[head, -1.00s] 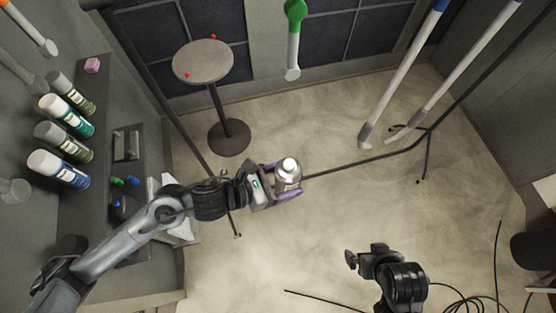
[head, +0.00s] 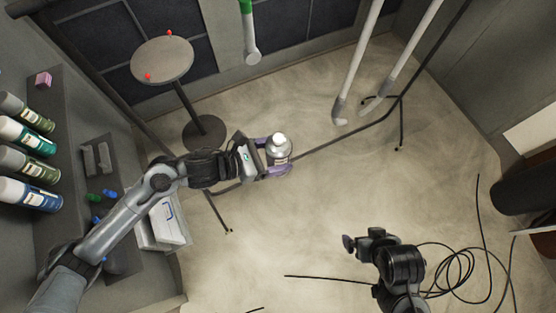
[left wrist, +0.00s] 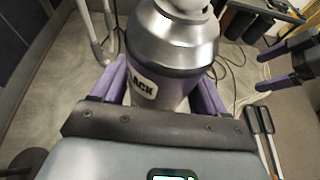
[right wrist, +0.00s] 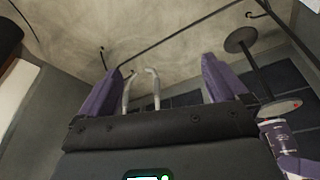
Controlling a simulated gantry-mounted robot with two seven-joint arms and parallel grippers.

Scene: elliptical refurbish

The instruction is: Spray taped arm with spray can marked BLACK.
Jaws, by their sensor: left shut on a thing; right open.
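My left gripper (head: 277,156) is shut on a grey spray can (head: 279,150) with a white top, held upright above the floor. A white arm with a green upper part (head: 250,35) hangs at the back wall, beyond the can. Two long white arms (head: 358,65) (head: 410,55) stand to its right, their tops out of view.
A round table (head: 162,62) with red bits stands at the back left. Several other spray cans (head: 25,160) line the left shelf. A thin dark stand (head: 350,132) crosses the floor behind the can. Cables (head: 465,270) lie at right. The middle floor is clear.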

